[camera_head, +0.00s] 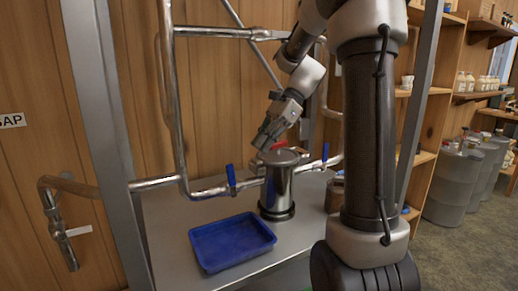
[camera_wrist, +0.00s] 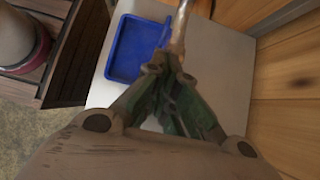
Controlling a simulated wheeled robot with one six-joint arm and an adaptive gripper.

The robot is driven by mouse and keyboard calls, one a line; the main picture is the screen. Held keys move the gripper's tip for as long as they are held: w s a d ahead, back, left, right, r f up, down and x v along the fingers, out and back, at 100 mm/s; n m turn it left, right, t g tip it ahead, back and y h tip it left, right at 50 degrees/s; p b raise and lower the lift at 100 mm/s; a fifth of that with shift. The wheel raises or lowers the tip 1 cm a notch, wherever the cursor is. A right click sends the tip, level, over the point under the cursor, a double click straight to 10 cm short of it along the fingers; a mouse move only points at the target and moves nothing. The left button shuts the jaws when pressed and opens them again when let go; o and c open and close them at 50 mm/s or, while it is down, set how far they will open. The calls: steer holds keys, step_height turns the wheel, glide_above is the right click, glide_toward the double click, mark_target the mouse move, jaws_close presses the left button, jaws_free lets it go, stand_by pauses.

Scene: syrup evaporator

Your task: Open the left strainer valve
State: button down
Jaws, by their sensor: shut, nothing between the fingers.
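The left strainer valve has a blue lever handle (camera_head: 231,178) that stands upright on the pipe left of the metal strainer canister (camera_head: 277,190). A second blue handle (camera_head: 325,152) stands upright on the pipe to the right. A red part (camera_head: 280,146) shows at the canister's lid. My gripper (camera_head: 262,142) is shut and empty. In the head view it appears near the canister's lid, above and right of the left handle, apart from that handle.
A blue tray (camera_head: 202,254) lies on the metal table (camera_head: 168,225) in front of the canister; it also shows in the wrist view (camera_wrist: 122,73). Metal pipes (camera_head: 172,100) and a grey upright post (camera_head: 98,100) stand at the left. Shelves and grey drums (camera_head: 452,185) are at the right.

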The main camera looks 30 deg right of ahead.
mark_target(232, 182)
steer(key=x, duration=0.8)
steer(key=shift+a+f, duration=0.1)
